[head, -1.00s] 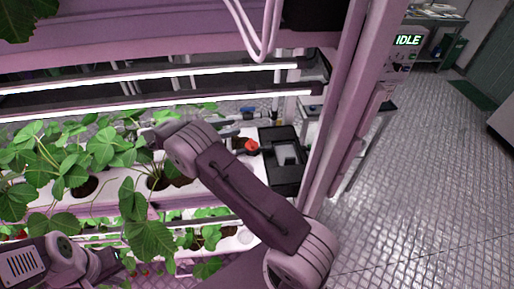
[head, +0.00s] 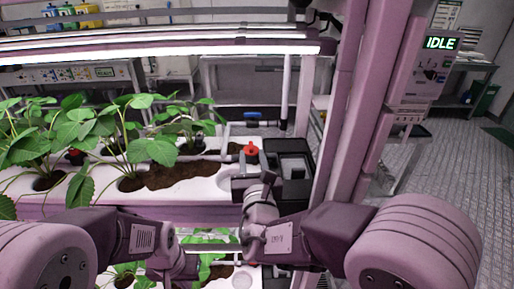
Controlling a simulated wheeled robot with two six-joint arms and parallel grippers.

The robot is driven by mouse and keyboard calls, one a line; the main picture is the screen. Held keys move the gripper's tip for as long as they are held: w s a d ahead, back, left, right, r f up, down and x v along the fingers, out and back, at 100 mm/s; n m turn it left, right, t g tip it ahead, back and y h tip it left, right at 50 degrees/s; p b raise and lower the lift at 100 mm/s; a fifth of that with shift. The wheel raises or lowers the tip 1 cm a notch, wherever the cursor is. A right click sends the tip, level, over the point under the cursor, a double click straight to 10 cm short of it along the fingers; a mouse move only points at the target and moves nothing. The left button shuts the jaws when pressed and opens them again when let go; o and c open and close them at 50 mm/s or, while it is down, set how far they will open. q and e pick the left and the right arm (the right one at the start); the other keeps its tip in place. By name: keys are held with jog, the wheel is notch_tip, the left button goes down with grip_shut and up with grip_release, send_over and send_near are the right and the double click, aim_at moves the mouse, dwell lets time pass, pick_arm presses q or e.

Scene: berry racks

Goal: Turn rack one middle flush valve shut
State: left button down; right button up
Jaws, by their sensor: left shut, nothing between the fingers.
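A red knob (head: 250,149) sits on a grey fitting at the right end of the white planting channel (head: 225,185). A blue lever handle (head: 253,115) lies behind it on a pale pipe; I cannot tell which of the two is the flush valve. My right gripper (head: 264,184) is in front of and below the red knob, apart from it in the picture; its jaws are too unclear to judge. My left gripper (head: 184,266) is low in front of the channel, shut and empty, away from both handles.
A black open box (head: 290,185) stands right of the red knob, beside the pink rack post (head: 350,120). Leafy plants (head: 85,140) fill the channel's left part. A light bar (head: 160,52) crosses above. Metal floor (head: 440,160) lies clear at the right.

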aim_at(251, 150)
jog(key=w, duration=0.6)
jog(key=shift+w+a, duration=0.2)
grip_shut()
jog(key=shift+h, duration=0.3)
jog(key=shift+m+h, duration=0.3)
jog(key=shift+m, duration=0.1)
jog(key=shift+h, duration=0.4)
